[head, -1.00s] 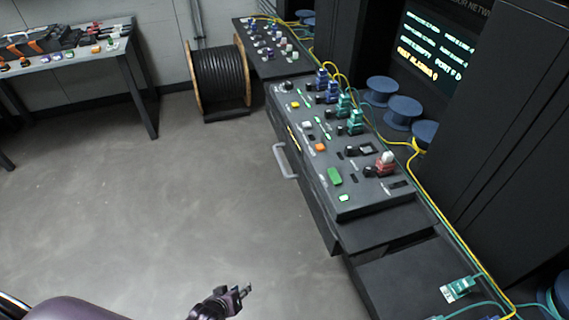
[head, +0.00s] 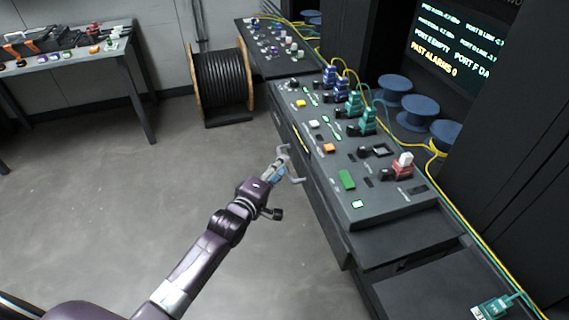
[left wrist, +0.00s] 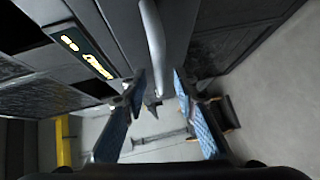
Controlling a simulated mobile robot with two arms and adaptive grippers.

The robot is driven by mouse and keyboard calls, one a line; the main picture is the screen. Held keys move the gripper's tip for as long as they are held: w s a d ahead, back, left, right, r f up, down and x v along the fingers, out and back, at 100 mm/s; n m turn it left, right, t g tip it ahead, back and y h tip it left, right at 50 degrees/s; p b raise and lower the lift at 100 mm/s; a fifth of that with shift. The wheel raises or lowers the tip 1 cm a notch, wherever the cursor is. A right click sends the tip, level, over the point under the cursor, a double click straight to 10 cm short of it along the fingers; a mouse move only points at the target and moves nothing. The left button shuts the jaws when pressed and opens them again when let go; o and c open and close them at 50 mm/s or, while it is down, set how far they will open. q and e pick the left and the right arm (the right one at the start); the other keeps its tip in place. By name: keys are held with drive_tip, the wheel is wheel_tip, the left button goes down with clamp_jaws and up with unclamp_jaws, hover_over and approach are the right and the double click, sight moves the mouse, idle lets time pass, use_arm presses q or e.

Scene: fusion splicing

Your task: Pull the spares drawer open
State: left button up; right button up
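The drawer front (head: 312,190) is on the left side of the grey console and looks flush with it. Its pale bar handle (head: 297,180) stands out from it, partly covered by my left gripper (head: 279,164). In the left wrist view the handle (left wrist: 153,40) runs down from the top edge towards the gap between the fingers. My left gripper (left wrist: 159,90) is open there, with blue-padded fingers apart on either side of the handle's line. Whether either finger touches the handle cannot be told. My right gripper is in neither view.
The console top (head: 325,165) carries buttons, switches and coloured connectors. A lit strip (left wrist: 88,52) is beside the handle. A cable reel (head: 222,82) stands by the back wall, and a side table (head: 130,75) is at the left. The floor left of the drawer is clear.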

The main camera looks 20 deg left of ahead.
use_arm(q)
drive_tip(key=shift+x, duration=1.3)
drive_tip(key=shift+c, duration=0.3)
clamp_jaws()
